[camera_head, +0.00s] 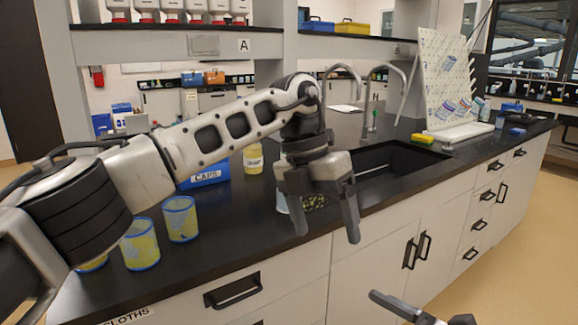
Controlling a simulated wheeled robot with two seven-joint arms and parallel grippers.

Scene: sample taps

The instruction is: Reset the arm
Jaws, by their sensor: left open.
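My left arm comes in from the left over the black counter (240,240). My left gripper (327,233) hangs pointing down above the counter's front edge, in front of the sink (400,160). Its two dark fingers are apart, with nothing held between them. A container with green contents (314,202) stands behind the fingers and is partly hidden by them. A dark gripper part of mine, likely the right gripper (430,312), shows at the bottom edge, mostly cut off.
A yellow bottle (253,160) and a blue CAPS box (206,176) stand behind my arm. Blue-rimmed yellow cups (180,220) stand left of the gripper. Two tall taps (369,105) rise behind the sink. A white pegboard (445,75) stands right. Floor is clear at right.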

